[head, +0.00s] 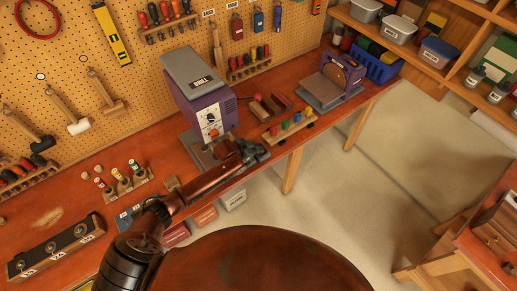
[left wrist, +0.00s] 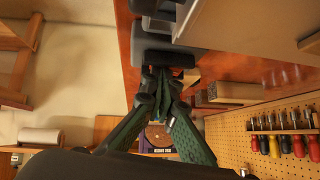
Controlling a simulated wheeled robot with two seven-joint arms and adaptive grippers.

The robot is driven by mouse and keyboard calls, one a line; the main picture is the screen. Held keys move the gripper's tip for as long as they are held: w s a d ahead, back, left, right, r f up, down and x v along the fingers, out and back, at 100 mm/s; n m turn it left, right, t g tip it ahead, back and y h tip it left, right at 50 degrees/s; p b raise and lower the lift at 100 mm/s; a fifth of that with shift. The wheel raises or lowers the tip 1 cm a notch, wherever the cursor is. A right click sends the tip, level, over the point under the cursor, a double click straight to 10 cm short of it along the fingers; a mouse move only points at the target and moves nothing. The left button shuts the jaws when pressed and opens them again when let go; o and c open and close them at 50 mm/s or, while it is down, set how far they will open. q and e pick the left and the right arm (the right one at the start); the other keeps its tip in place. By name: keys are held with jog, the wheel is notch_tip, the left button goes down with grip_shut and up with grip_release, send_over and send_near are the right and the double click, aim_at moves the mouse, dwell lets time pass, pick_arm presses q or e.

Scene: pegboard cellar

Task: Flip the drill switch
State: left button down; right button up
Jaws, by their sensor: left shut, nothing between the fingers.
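The drill (head: 190,85) is a purple machine with a grey top, standing on the red-brown bench against the pegboard. Its white front panel (head: 208,125) carries a round orange-and-dark control (head: 211,118) and a small control below it; which one is the switch is too small to tell. My left gripper (head: 258,152) is shut and empty, in front of and to the right of the drill's base, near the bench's front edge. In the left wrist view, its green-padded fingers (left wrist: 160,78) meet near dark grey parts. No contact with the drill is clear. My right gripper is not in view.
A disc sander (head: 335,82) stands right of the drill, with a rack of coloured pieces (head: 290,127) in front. Small bottles in a holder (head: 122,183) stand left of my arm. Hammers and tools hang on the pegboard (head: 140,70). Open floor (head: 330,190) lies beyond the bench edge.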

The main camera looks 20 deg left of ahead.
pick_arm(q)
jog(key=shift+r, duration=0.1)
jog(key=r+p, duration=0.4)
jog(key=p, duration=0.1)
jog(key=shift+s+d+r, duration=0.25)
jog(key=shift+d+r, duration=0.05)
jog(key=b+v, duration=0.3)
jog(key=v, duration=1.6)
jog(key=shift+s+b, duration=0.25)
jog(key=shift+b, duration=0.15)
jog(key=shift+a, duration=0.15)
jog(key=b, duration=0.5)
jog(key=a+b, duration=0.1)
jog(key=b, duration=0.5)
jog(key=shift+w+a+r, duration=0.1)
jog(key=shift+w+r, duration=0.15)
jog(key=shift+w, duration=0.15)
